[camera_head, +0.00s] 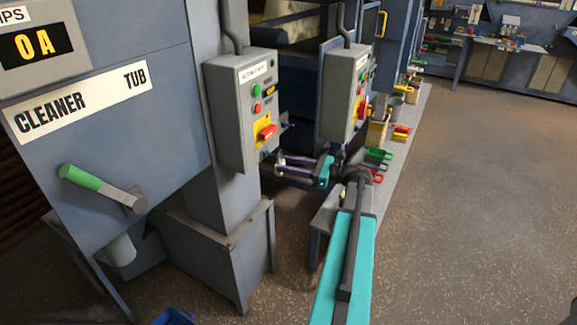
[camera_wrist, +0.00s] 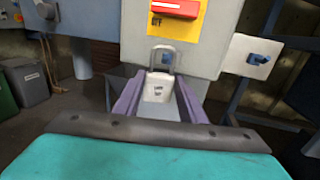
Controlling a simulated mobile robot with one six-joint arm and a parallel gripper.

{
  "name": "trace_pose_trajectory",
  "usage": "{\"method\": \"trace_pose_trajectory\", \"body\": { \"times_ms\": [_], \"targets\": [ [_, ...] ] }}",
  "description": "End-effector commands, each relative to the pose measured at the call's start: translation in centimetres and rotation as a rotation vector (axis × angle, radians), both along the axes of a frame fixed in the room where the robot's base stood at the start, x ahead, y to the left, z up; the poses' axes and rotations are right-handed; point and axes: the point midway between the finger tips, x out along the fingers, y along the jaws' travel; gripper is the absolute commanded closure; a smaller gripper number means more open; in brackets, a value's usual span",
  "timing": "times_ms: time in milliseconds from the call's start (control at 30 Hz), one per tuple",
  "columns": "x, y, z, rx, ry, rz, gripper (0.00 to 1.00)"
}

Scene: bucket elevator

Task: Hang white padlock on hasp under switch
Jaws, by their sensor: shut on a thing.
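A white padlock (camera_wrist: 158,88) with small dark print and a grey shackle stands upright between the purple fingers of my gripper (camera_wrist: 160,98) in the wrist view. My gripper is shut on its body, with the shackle pointing up. The shackle top is in front of the grey switch box (camera_wrist: 120,50), just below the yellow plate (camera_wrist: 178,22) with the red switch (camera_wrist: 175,8). I cannot make out the hasp, or whether the shackle touches it. In the head view my gripper (camera_head: 285,160) is at the lower right of the nearer box (camera_head: 232,120), below its red switch (camera_head: 266,132).
A side plate with a blue piece (camera_wrist: 259,59) stands right of the box in the wrist view. A second switch box (camera_head: 340,95) hangs behind in the head view. The floor at the right (camera_head: 480,180) is clear.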

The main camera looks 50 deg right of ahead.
Motion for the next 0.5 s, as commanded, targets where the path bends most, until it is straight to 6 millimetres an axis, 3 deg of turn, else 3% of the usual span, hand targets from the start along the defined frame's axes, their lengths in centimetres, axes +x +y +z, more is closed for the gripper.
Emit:
{"method": "trace_pose_trajectory", "body": {
  "times_ms": [500],
  "targets": [
    [0.59, 0.09, 0.08, 0.000, -0.001, 0.000, 0.87]
  ]
}}
